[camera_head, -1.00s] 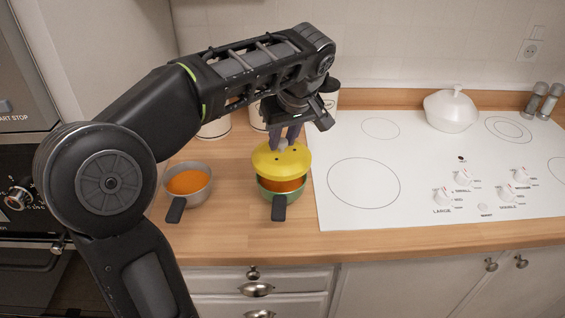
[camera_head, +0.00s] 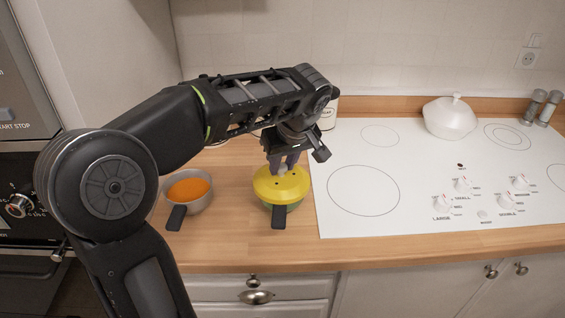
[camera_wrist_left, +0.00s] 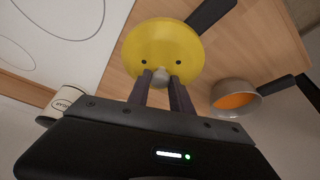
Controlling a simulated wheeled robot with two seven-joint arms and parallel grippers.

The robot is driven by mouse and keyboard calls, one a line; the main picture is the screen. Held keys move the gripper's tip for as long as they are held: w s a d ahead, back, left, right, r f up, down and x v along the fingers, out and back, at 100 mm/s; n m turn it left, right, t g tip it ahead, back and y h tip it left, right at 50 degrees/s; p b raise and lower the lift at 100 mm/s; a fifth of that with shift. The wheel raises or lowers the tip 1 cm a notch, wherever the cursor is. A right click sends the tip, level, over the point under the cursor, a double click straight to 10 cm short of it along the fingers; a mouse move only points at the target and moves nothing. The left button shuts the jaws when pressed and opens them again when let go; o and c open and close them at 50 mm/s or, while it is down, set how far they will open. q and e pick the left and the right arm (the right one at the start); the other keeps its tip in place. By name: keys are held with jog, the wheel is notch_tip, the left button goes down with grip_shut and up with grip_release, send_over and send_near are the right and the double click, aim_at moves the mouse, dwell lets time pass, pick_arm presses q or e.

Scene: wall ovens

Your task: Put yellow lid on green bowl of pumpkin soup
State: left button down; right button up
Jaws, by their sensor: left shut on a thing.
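The yellow lid (camera_head: 281,187) sits over the top of the green bowl (camera_head: 291,208) on the wooden counter, and the soup in that bowl is hidden. I cannot tell whether the lid is fully seated. My left gripper (camera_head: 283,168) comes down from above and is shut on the lid's grey knob. In the left wrist view the lid (camera_wrist_left: 160,45) is a round yellow disc with small dark holes, and the gripper's fingers (camera_wrist_left: 160,80) close on its knob. The bowl's dark handle (camera_head: 279,217) points toward the front. My right gripper is not in view.
A grey bowl of orange soup (camera_head: 199,203) with a dark handle stands to the left. The white cooktop (camera_head: 430,190) is to the right, with a white lidded pot (camera_head: 449,119) at its back. A canister (camera_head: 328,116) stands behind my gripper.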

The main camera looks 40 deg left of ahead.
pick_arm(q)
jog(key=shift+f+b, duration=0.55)
jog(key=c, duration=1.1)
grip_release()
jog(key=shift+r, duration=0.1)
jog(key=shift+c, duration=0.2)
jog(key=shift+r, duration=0.1)
jog(key=shift+r+p, duration=0.55)
jog(key=shift+p, duration=0.25)
jog(key=shift+d+r, duration=0.2)
jog(key=shift+r, duration=0.1)
jog(key=v, duration=0.5)
notch_tip(320, 180, up, 6)
jog(key=p, duration=0.4)
send_over(287, 183)
jog(key=s+d, duration=0.1)
jog(key=d, duration=0.1)
jog(key=shift+s+f, duration=0.1)
jog(key=shift+f, duration=0.1)
